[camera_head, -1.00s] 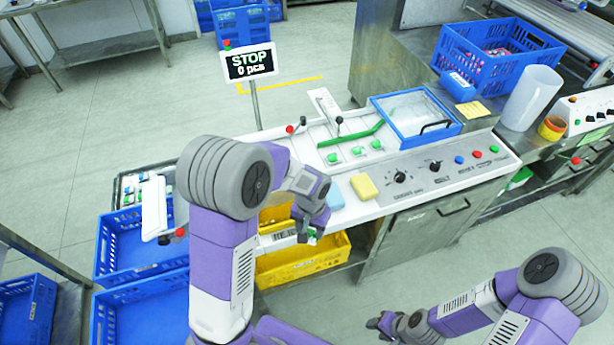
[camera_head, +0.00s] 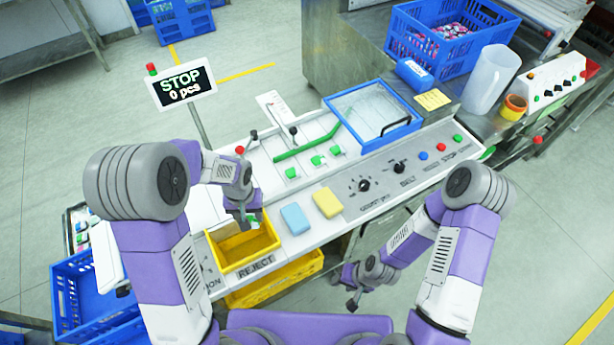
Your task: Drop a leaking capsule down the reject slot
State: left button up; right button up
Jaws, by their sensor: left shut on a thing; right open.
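The reject slot is a yellow open-topped box (camera_head: 262,240) labelled REJECT, set in the near left part of the white machine top. My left gripper (camera_head: 247,217) is at the back edge of the box, pointing down. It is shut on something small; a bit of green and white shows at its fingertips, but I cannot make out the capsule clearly. My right gripper (camera_head: 356,293) is open and empty, low in front of the machine's cabinet, apart from everything.
A blue sponge (camera_head: 295,219) and a yellow sponge (camera_head: 327,203) lie right of the reject box. The display (camera_head: 184,84) reads STOP, 0 pcs. A yellow crate (camera_head: 275,284) stands below.

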pick_arm(q)
jog(key=s+a+r+n+p, duration=0.2)
jog(key=r+n+p, duration=0.1)
jog(key=r+p, duration=0.3)
jog(key=s+a+r+n+p, duration=0.1)
jog(key=a+r+n+p, duration=0.2)
jog(key=p, duration=0.6)
notch_tip(320, 180, down, 6)
jog(key=b, duration=0.5)
jog(key=o, duration=1.1)
jog(key=shift+c, duration=0.2)
